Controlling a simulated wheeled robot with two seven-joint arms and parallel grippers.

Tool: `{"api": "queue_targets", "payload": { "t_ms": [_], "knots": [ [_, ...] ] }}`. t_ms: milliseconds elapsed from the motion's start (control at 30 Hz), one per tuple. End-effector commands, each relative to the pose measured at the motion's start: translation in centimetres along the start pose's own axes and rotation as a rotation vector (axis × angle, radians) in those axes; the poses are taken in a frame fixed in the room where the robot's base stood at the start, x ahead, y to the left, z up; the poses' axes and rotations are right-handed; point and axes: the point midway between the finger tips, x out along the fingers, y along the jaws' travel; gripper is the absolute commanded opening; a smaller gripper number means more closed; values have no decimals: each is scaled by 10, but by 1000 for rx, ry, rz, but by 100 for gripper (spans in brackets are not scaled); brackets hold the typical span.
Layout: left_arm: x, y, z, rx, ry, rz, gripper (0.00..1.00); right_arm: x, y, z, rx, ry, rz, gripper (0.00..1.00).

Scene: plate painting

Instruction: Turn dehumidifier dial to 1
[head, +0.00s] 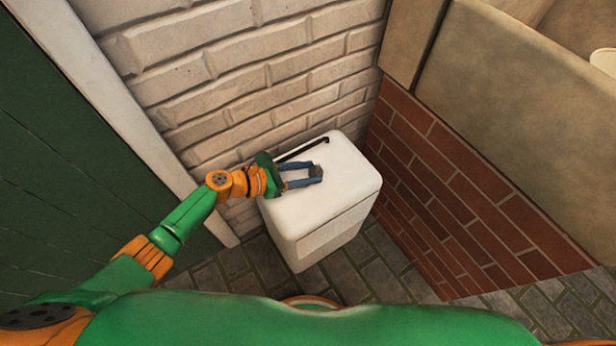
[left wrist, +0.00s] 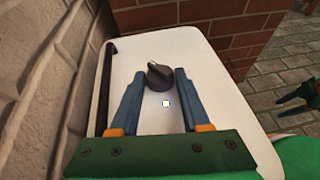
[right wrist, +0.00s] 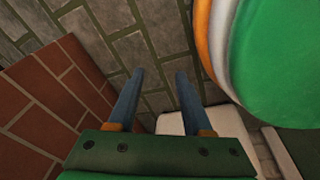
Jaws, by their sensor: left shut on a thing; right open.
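The white dehumidifier (head: 345,185) stands in the corner. Its dark dial (head: 316,171) sits on the top face and also shows in the left wrist view (left wrist: 160,74). My left gripper (head: 317,176) reaches it from the left. Its blue fingertips (left wrist: 161,73) are on either side of the dial and shut on it. No numbers around the dial are readable, so I cannot tell its setting. My right gripper (right wrist: 160,72) is open and empty, above the paved floor; it is outside the head view.
A black bar-shaped handle (head: 303,150) lies along the dehumidifier's wall-side edge. A pale brick wall (head: 250,75) is close behind it, and a red brick wall (head: 460,195) stands to the right. A dark green door (head: 75,150) is at the left. Paved floor (head: 365,275) is clear in front.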

Motion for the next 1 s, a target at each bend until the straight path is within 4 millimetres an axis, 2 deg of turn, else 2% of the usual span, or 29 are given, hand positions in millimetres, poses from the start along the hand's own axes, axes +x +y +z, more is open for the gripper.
{"api": "queue_targets", "payload": {
  "t_ms": [33,300,833,867,967,1000],
  "knots": [
    [2,2,-4,10,0,-17,0,6,-6,-9,0,15,-8,50],
    [1,3,-2,41,0,-97,0,11,-17,-21,1,11,-24,50],
    [1,2,1,49,-2,-119,0,10,-20,-24,1,10,-28,50],
    [1,2,1,49,-2,-119,49,10,-20,-24,1,9,-28,50],
    [1,2,1,49,-2,-119,76,10,-19,-24,1,9,-28,50],
    [1,2,1,49,-2,-119,76,10,-19,-24,1,9,-28,50]
  ]
}}
